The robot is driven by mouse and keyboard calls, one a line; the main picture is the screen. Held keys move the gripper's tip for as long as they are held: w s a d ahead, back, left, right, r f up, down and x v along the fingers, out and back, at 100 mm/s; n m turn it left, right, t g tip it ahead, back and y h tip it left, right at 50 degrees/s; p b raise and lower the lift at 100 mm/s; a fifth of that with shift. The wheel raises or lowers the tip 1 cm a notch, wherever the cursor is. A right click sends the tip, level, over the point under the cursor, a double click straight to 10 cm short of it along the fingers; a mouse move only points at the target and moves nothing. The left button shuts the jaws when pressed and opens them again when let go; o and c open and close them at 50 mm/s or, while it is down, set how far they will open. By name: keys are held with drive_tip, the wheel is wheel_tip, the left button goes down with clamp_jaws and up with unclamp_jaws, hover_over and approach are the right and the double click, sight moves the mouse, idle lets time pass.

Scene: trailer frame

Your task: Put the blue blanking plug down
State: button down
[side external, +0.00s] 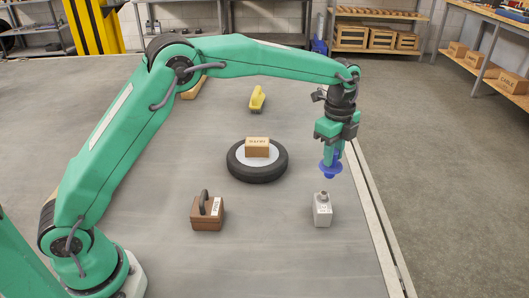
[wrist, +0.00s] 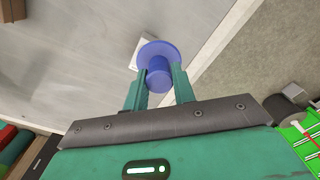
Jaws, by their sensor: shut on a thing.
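The blue blanking plug (side external: 330,169) hangs from my gripper (side external: 331,156), flange downward, in the air above the right part of the grey table (side external: 290,262). My gripper's fingers are shut on the plug's stem. In the wrist view the plug (wrist: 158,50) sits between the two green fingertips of my gripper (wrist: 158,88), with its round flange facing away. A gap shows between the plug and the table below.
A pale grey canister (side external: 322,211) stands just below and nearer the camera. A tyre (side external: 257,176) with a cardboard box (side external: 257,147) on it is to the left. The table edge is close right.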

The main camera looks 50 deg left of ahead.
drive_tip(key=s+a+m, duration=0.1)
drive_tip(key=s, duration=2)
drive_tip(key=shift+a+m, duration=0.3)
drive_tip(key=shift+w+a, duration=0.1)
drive_tip(key=w+a+f, duration=0.6)
drive_tip(key=w+a, duration=0.1)
drive_tip(key=a, duration=0.2)
drive_tip(key=shift+f, duration=0.4)
drive_tip(key=shift+f, duration=0.1)
drive_tip(key=shift+f, duration=1.95)
drive_tip(key=shift+f, duration=0.1)
